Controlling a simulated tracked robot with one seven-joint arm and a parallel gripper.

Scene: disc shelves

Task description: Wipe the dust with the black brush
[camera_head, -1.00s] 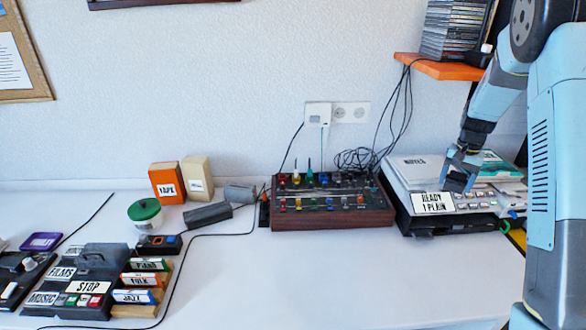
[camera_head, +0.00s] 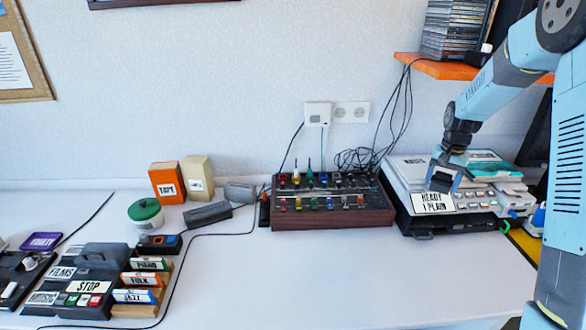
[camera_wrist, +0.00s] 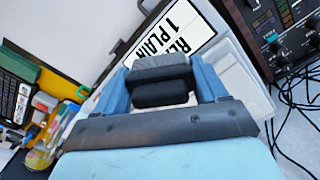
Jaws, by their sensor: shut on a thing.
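My gripper (camera_head: 446,174) is shut on the black brush (camera_head: 439,184), low over the pale grey device (camera_head: 478,196) at the right of the table. The brush shows as a dark block between my blue fingers in the wrist view (camera_wrist: 163,92). The device's sign (camera_head: 433,202) reading "READY 1 PLAIN" lies just below and in front of the brush. I cannot tell whether the brush touches the device. No dust can be made out in either view.
A wooden mixer (camera_head: 333,218) with coloured knobs stands left of the device. Loose black cables (camera_head: 360,158) lie behind. An orange shelf (camera_head: 440,68) with stacked discs is above. The table's front middle (camera_head: 300,280) is clear.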

